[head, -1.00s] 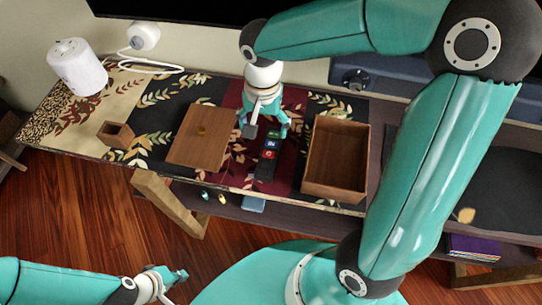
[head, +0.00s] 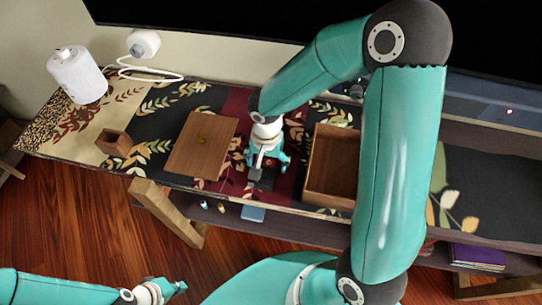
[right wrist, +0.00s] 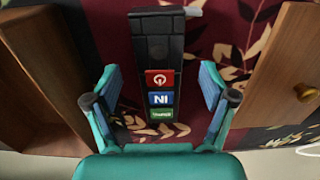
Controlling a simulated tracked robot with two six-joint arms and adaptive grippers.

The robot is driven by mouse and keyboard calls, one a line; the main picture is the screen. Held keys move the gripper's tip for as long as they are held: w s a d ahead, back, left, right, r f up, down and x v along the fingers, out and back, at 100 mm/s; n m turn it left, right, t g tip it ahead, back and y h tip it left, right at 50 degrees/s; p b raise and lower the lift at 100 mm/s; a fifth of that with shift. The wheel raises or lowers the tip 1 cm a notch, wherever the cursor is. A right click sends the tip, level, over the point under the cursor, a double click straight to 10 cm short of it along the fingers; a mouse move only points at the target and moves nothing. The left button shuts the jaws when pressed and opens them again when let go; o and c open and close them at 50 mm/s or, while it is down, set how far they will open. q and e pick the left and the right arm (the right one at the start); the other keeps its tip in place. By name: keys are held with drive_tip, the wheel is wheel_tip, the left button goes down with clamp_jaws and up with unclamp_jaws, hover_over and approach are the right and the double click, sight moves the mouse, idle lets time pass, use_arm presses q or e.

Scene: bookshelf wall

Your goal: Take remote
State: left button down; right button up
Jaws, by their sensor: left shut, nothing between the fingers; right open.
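The black remote (right wrist: 157,45) lies on the patterned runner, with red, blue and green buttons near one end. It shows clearly in the right wrist view. In the head view it is mostly hidden under my right gripper (head: 267,163). My right gripper, also in the right wrist view (right wrist: 160,85), is open. Its fingers are on either side of the button end of the remote, with a gap on each side. I cannot tell its exact height above the runner. My left gripper (head: 172,288) is shut and empty, low at the front left, away from the table.
An open wooden box (head: 330,190) stands right of the right gripper. A flat wooden lid (head: 187,155) with a knob lies to its left. A small wooden cup (head: 114,142), a white cylinder (head: 77,75) and a white camera-like device (head: 143,43) are further left. A dark screen runs behind.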

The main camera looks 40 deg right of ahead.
sight(267, 168)
drive_tip(key=shift+f, duration=1.6)
drive_tip(key=shift+c, duration=0.3)
drive_tip(key=c, duration=1.3)
